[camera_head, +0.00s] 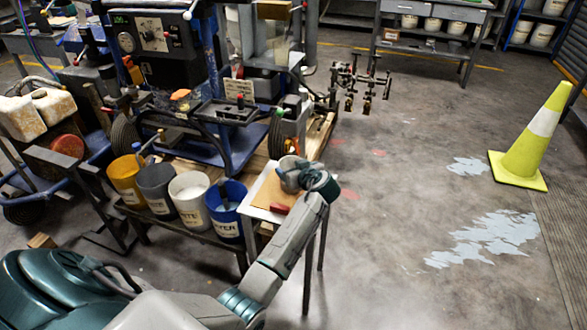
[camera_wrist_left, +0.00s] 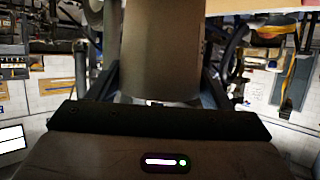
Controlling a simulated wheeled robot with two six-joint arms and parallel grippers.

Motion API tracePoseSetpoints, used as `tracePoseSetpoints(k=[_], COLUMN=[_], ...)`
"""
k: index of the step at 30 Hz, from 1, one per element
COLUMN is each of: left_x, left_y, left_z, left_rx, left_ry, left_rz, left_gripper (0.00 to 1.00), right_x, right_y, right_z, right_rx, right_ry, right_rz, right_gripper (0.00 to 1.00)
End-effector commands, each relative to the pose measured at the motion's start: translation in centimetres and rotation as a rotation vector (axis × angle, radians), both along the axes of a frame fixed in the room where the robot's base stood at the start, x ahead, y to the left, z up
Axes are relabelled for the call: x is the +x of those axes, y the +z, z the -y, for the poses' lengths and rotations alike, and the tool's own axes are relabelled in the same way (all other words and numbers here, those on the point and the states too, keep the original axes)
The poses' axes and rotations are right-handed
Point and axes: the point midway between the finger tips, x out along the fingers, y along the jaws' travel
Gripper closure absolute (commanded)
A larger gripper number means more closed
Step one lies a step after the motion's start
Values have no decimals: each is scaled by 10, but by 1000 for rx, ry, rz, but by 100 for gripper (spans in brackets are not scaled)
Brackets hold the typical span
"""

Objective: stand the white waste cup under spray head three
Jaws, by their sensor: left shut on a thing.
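My left gripper (camera_head: 305,181) is over the small side table beside the buckets. It is shut on a pale round cup (camera_head: 289,172), which looks like the white waste cup. In the left wrist view the cup (camera_wrist_left: 162,45) is a large shaded cylinder between the dark fingers. Its ends are hard to make out, and I cannot tell whether it touches the table. The spray heads (camera_head: 367,88) hang in a row on a bar at the right side of the striper; their numbers are not readable. My right gripper is not in view.
Orange (camera_head: 126,178), dark grey (camera_head: 157,188), white (camera_head: 190,198) and blue (camera_head: 227,208) buckets stand on a low bench left of the small table (camera_head: 252,212). A red-handled tool (camera_head: 279,208) lies on it. A yellow cone (camera_head: 527,143) stands right. Open floor lies between.

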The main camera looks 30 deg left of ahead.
Motion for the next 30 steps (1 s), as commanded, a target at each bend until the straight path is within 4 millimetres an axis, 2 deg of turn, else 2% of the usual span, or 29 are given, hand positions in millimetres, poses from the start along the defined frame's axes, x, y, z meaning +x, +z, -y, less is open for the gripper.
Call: tracePoseSetpoints(k=[1,4,16,23,30], left_x=[0,0,-1,-22,-46], left_y=[-1,0,2,18,36], left_z=[0,0,3,39,77], left_rx=[0,0,-2,-5,-5], left_ry=[0,0,-1,-1,0], left_rz=[0,0,1,3,2], left_gripper=[25,6,6,6,6], right_x=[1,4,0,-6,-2], right_y=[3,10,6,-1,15], right_z=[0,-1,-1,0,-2], right_rx=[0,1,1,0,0], right_ry=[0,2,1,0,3], right_rz=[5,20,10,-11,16], right_gripper=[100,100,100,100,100])
